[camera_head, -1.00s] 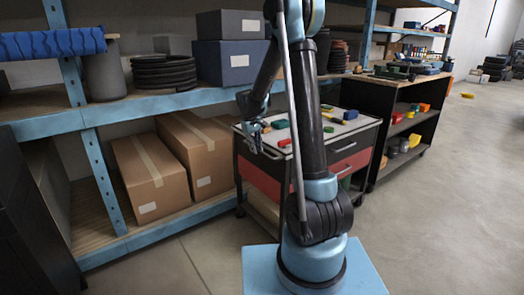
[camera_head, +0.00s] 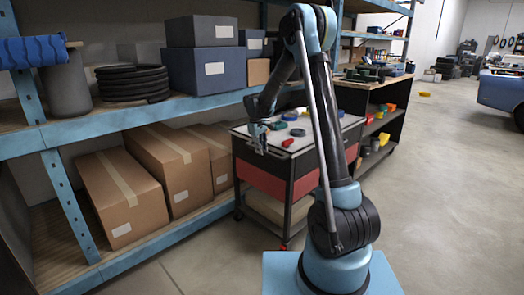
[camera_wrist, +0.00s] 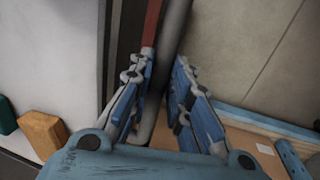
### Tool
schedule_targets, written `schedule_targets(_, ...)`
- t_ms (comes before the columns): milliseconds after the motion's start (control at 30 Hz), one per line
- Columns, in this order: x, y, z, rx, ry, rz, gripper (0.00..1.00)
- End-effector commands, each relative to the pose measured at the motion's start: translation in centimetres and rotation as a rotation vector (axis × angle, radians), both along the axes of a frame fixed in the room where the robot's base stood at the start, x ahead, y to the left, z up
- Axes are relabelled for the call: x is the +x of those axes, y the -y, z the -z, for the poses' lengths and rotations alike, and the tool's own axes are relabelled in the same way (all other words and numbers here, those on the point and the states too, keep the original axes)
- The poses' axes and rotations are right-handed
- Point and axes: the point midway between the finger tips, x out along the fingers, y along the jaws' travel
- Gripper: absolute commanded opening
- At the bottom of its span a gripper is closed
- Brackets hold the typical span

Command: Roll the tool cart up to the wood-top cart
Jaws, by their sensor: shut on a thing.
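The tool cart (camera_head: 262,181) has a light top with small tools, dark and red sides and casters. It stands in front of the blue shelving, partly hidden by my arm. My gripper (camera_head: 262,143) is at its near left top edge. In the wrist view my gripper (camera_wrist: 163,95) is shut on the cart's grey bar handle (camera_wrist: 173,35). The wood-top cart (camera_head: 371,104) is black with a wooden top and open shelves, just behind and right of the tool cart. My arm and the tool cart hide the space between them.
Blue shelving (camera_head: 130,122) with boxes, a hose coil and cartons (camera_head: 122,195) runs along the left. Open concrete floor (camera_head: 445,190) lies to the right. A blue vehicle (camera_head: 503,90) stands at the far right.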

Motion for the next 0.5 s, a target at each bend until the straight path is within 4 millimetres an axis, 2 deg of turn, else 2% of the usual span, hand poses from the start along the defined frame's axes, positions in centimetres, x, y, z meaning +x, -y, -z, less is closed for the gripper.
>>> schedule_targets(267,0.52,0.36,-0.09,-0.006,0.01,0.003,0.0)
schedule_targets(300,0.55,0.39,-0.1,-0.007,0.01,0.003,0.25)
schedule_targets(367,0.56,0.39,-0.09,-0.006,0.011,0.004,0.38)
schedule_targets(500,0.41,0.26,-0.08,-0.005,0.008,0.002,0.38)
